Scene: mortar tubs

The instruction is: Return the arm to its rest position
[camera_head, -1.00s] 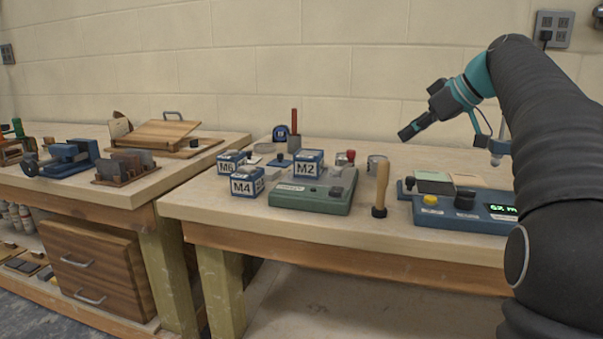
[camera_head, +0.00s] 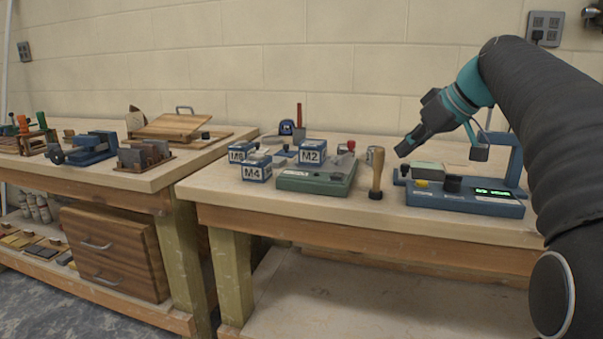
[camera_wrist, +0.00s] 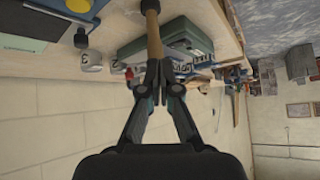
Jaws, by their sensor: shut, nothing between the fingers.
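My gripper (camera_head: 408,148) is at the end of my arm on the right of the head view, raised above the right bench and pointing down to the left. In the wrist view my gripper (camera_wrist: 159,72) has its fingers together with nothing between them. A wooden-handled tool (camera_head: 377,172) stands upright on the bench, left of and below the gripper. In the wrist view its handle (camera_wrist: 154,35) appears beyond the fingertips; I see no grip on it.
The right bench (camera_head: 420,234) holds a blue device with a lit display (camera_head: 465,199), a green device (camera_head: 312,180) and small boxes marked M2 (camera_head: 312,152) and M4 (camera_head: 257,169). The left bench holds a blue vise (camera_head: 92,148) and a wooden board (camera_head: 172,127). The air above the benches is clear.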

